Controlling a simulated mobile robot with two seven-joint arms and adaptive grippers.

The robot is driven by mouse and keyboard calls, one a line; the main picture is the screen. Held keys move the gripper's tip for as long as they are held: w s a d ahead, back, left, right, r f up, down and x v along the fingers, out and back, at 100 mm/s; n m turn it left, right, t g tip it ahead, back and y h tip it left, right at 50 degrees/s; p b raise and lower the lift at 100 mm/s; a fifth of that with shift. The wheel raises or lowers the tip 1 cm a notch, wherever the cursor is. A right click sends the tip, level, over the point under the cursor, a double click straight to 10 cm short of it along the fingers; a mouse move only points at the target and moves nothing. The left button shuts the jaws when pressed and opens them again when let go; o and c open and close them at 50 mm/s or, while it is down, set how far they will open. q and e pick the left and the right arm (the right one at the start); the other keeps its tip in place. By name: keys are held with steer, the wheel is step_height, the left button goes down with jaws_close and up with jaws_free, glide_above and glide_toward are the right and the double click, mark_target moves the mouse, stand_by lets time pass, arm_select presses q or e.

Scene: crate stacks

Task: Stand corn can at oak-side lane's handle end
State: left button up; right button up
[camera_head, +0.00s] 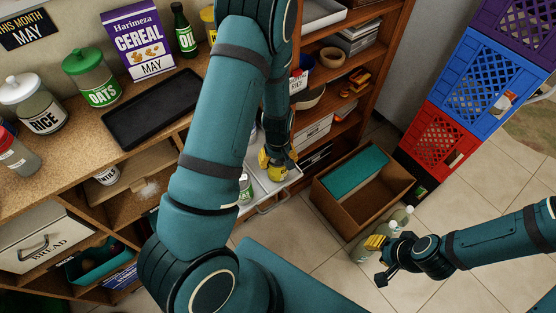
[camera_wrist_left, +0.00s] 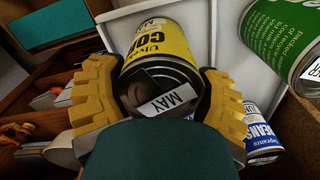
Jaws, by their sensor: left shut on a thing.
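In the head view my left gripper (camera_head: 277,163) is over the white tray (camera_head: 286,181), whose wire handle (camera_head: 273,205) faces the front. Whether the can touches the tray floor is unclear. A green can (camera_wrist_left: 285,40) and a blue beans can (camera_wrist_left: 262,132) are to its right in the wrist view. My right gripper (camera_head: 376,243) is away by the floor bottles; its jaw opening is unclear.
A brown wooden box (camera_head: 340,205) with a teal panel stands right of the tray. Stacked crates (camera_head: 440,135) rise at right. My left arm hides part of the shelves and counter.

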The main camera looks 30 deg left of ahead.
arm_select(q)
steer(key=shift+f, duration=0.1)
steer(key=o, duration=1.3)
step_height(320, 180, up, 12)
steer(key=p, duration=0.3)
steer(key=shift+p, duration=0.3)
steer(key=s+d+f+m+h, duration=0.1)
steer(key=s+d+f+m, duration=0.1)
steer(key=d, duration=0.4)
steer(key=s+d+f+m+t+h, duration=0.1)
steer(key=s+d+f+m, duration=0.2)
steer(key=s+d, duration=0.2)
steer(key=s+d+f+m+h, duration=0.2)
steer(key=s+d+f, duration=0.1)
steer(key=d, duration=0.3)
steer(key=shift+s+d+f+t, duration=0.2)
steer(key=shift+d+f+t, duration=0.05)
steer(key=shift+d+t, duration=0.05)
